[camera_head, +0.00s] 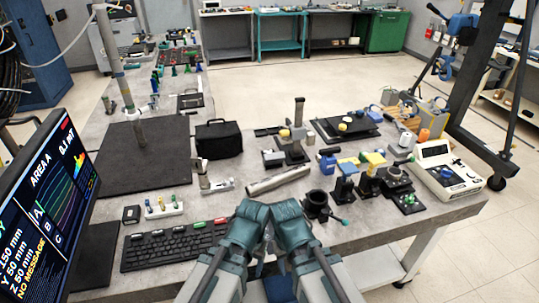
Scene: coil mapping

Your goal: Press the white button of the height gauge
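An upright stand with a grey post and dark base (297,128) stands at the middle back of the near table; it may be the height gauge. A taller grey post (117,70) rises from a dark plate (130,165) at the left, and could also be it. I cannot make out a white button on either. My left gripper (252,209) and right gripper (286,210) are side by side over the table's front edge, close together or touching. Both are apart from the two posts. Their fingers are too small and hidden to show whether they are open.
A black keyboard (172,243) and a monitor (45,215) are at the left. A metal cylinder (278,181) and a black cup-shaped holder (316,204) lie just beyond my grippers. A black bag (218,139) stands behind. A white instrument (444,170) with a blue part is at the right.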

